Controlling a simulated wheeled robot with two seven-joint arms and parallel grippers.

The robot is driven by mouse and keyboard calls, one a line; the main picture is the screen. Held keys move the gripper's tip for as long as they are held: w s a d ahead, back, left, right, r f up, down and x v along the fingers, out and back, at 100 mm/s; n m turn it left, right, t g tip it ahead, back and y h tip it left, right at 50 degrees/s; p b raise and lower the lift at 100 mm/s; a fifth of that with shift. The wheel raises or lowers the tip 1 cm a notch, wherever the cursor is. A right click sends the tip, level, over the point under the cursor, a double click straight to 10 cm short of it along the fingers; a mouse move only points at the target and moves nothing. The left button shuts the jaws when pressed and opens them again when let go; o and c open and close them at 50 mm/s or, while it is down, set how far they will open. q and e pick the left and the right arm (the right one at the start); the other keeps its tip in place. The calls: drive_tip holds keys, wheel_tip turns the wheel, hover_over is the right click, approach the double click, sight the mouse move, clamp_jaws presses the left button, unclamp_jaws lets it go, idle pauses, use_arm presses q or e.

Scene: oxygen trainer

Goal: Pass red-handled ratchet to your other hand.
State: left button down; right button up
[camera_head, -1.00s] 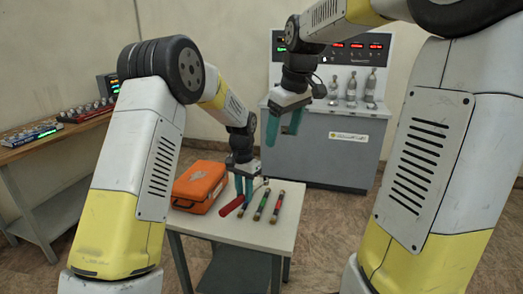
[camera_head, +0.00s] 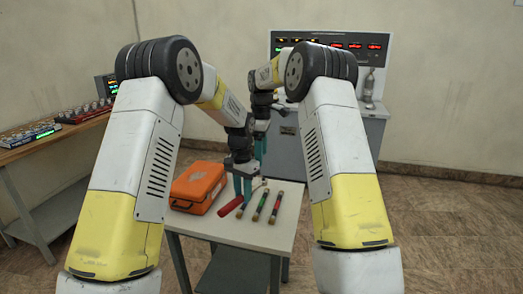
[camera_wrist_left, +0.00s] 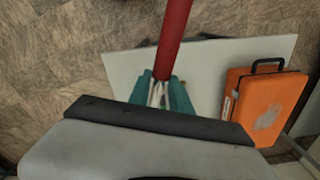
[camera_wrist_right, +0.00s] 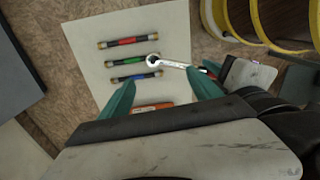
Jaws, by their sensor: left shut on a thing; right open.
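The red-handled ratchet shows its red handle (camera_head: 229,206) low over the small table in the head view. My left gripper (camera_head: 243,190) is shut on its metal shaft, just beyond the handle. In the left wrist view the red handle (camera_wrist_left: 174,38) points away from the teal fingers (camera_wrist_left: 161,92). In the right wrist view the ratchet's ring-shaped metal head (camera_wrist_right: 153,61) and shaft show between and beyond the fingertips of my right gripper (camera_wrist_right: 162,90), which is open and empty. In the head view the right gripper (camera_head: 260,148) is higher and behind my left wrist, partly hidden.
The white-topped table (camera_head: 225,232) holds an orange case (camera_head: 199,187) at left and three banded rods at right, with red (camera_wrist_right: 127,41), green (camera_wrist_right: 127,64) and blue (camera_wrist_right: 135,77) bands. A grey console (camera_head: 370,125) stands behind. A side bench (camera_head: 40,150) is at left.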

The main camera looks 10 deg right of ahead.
sight(261, 181)
drive_tip(key=f, duration=1)
drive_tip(key=shift+s+f, duration=0.2)
drive_tip(key=shift+f, duration=0.2)
use_arm(q)
drive_tip(key=shift+d, duration=0.1)
use_arm(e)
drive_tip(key=shift+a, duration=0.1)
drive_tip(key=c, duration=1.4)
use_arm(q)
drive_tip(key=shift+d, duration=0.1)
use_arm(e)
drive_tip(key=shift+a+r, duration=0.1)
clamp_jaws()
use_arm(q)
drive_tip(key=c, duration=1.2)
unclamp_jaws()
drive_tip(key=shift+o, duration=0.5)
